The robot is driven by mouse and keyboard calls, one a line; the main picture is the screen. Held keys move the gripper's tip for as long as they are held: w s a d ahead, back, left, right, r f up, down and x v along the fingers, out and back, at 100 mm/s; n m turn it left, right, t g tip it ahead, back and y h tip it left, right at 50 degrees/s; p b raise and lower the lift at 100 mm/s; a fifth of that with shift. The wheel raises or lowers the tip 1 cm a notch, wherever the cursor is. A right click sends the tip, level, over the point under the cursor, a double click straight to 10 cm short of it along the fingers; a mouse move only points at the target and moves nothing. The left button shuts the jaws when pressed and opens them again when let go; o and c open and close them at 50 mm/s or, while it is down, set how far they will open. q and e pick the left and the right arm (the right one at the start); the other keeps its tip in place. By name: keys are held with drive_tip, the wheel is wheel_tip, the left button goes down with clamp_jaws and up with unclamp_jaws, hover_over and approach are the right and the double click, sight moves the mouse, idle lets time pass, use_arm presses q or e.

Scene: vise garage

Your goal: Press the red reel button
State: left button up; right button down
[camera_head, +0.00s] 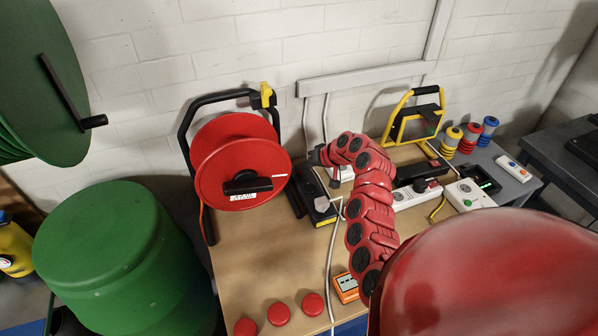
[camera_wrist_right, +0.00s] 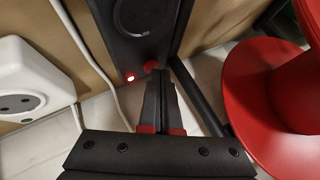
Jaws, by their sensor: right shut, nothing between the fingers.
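The red cable reel (camera_head: 225,165) stands in a black frame on the workbench, beside the wall. In the right wrist view, part of a red reel (camera_wrist_right: 250,95) shows at the right. A dark box (camera_wrist_right: 135,25) there carries a small red button (camera_wrist_right: 152,64) and a glowing red light (camera_wrist_right: 130,77). My right gripper (camera_wrist_right: 166,72) is shut and empty, its tips just below and right of the button; I cannot tell whether they touch it. In the head view my right gripper (camera_head: 314,158) is small, right of the reel. My left gripper is not in view.
A black box (camera_head: 318,208) and white socket strip (camera_head: 418,195) sit on the workbench (camera_head: 260,265). A yellow-framed lamp (camera_head: 415,118) stands behind. Red round knobs (camera_head: 279,314) line the front. A green drum (camera_head: 115,250) stands left. White cables hang near my gripper.

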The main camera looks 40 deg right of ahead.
drive_tip(key=shift+f, duration=0.15)
idle(0.4)
drive_tip(key=shift+r, duration=0.85)
drive_tip(key=shift+r+p, duration=0.7)
drive_tip(key=shift+r, duration=1.85)
